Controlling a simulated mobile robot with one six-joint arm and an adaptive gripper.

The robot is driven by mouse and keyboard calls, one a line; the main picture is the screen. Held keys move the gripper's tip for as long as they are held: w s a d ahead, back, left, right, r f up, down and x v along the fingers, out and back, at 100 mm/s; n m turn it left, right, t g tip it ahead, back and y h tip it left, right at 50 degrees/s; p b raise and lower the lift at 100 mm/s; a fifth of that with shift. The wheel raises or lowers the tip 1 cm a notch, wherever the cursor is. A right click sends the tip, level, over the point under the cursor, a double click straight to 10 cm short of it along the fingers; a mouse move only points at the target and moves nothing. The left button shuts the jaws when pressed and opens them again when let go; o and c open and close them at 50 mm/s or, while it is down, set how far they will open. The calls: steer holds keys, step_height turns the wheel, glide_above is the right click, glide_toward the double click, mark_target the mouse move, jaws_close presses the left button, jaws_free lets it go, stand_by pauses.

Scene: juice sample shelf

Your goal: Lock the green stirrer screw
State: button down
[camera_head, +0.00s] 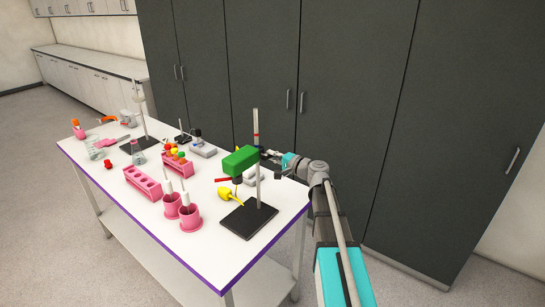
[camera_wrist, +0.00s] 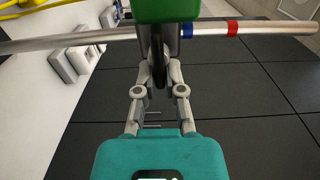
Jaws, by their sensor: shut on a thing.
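The green stirrer (camera_head: 238,161) is a green block clamped on an upright metal rod (camera_head: 256,125) above a black base plate (camera_head: 248,219). In the wrist view the green block (camera_wrist: 166,10) shows at the top edge, and the rod (camera_wrist: 270,28), with blue and red bands, crosses sideways. My gripper (camera_head: 268,153) is at the stirrer's right side, by the rod. In the wrist view the fingers of my gripper (camera_wrist: 159,58) are closed on a dark, narrow part at the clamp, which seems to be the screw. The fingers hide most of it, so its turn cannot be seen.
A yellow tool (camera_head: 230,195) lies near the stand. Pink cups (camera_head: 190,218) and a pink rack (camera_head: 142,182) stand to the left, with glassware and another stand (camera_head: 140,145) beyond. Dark cabinets (camera_head: 350,90) rise behind the table. The table's right corner is close to my arm.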

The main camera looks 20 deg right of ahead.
steer(key=shift+a+r, duration=0.1)
steer(key=c, duration=0.7)
jaws_free()
steer(key=v, duration=1.2)
steer(key=shift+a, duration=0.1)
